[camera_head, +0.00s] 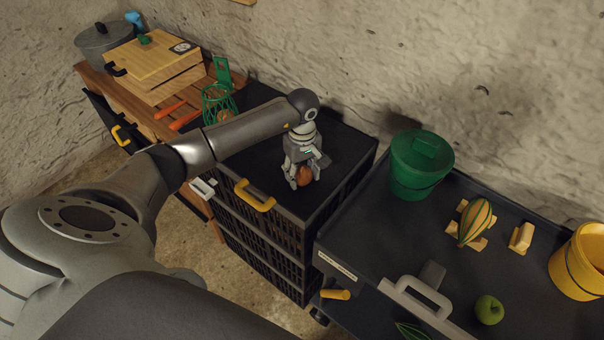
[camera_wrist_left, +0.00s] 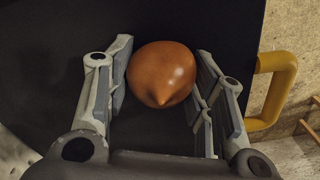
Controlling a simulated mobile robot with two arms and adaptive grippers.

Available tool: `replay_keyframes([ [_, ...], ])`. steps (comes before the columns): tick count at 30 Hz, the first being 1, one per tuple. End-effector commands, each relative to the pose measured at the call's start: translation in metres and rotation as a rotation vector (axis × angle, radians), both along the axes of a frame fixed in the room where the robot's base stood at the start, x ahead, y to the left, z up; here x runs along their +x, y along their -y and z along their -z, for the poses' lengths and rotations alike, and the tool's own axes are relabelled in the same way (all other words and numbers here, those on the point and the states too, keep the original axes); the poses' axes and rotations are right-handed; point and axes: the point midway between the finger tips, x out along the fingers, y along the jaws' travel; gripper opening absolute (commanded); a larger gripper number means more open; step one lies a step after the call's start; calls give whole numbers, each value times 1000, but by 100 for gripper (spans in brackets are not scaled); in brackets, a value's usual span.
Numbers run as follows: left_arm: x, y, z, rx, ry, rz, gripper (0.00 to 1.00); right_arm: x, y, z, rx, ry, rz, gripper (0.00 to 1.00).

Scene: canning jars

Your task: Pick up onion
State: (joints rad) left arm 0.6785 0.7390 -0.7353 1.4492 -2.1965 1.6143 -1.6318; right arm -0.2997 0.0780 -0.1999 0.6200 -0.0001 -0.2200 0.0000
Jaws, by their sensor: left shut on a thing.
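The onion (camera_head: 304,175) is round and orange-brown. It is at the black cabinet top (camera_head: 262,160) in the middle of the head view. My left gripper (camera_head: 303,178) points down and is shut on the onion. In the left wrist view the onion (camera_wrist_left: 162,74) sits between the two fingers of the gripper (camera_wrist_left: 160,90), its pointed tip facing the camera. I cannot tell whether the onion still touches the cabinet top. My right gripper is not in view.
A yellow handle (camera_head: 254,197) sticks out at the cabinet's front. A green bucket (camera_head: 419,164), a striped squash (camera_head: 475,222), a green apple (camera_head: 489,309) and a yellow bucket (camera_head: 582,262) stand on the dark surface at right. A green wire basket (camera_head: 218,103) stands at left.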

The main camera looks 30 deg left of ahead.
Motion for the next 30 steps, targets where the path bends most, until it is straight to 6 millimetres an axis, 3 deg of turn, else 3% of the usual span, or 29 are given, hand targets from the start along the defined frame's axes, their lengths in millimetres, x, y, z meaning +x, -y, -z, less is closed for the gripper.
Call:
replay_keyframes([
  [11,1,0,-4,0,2,0,35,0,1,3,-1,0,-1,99],
  [18,1,-1,-32,2,8,2,35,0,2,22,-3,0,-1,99],
  [27,-48,19,-92,3,7,5,35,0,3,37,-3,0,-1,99],
  [30,-69,27,-98,3,4,5,35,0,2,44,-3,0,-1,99],
])
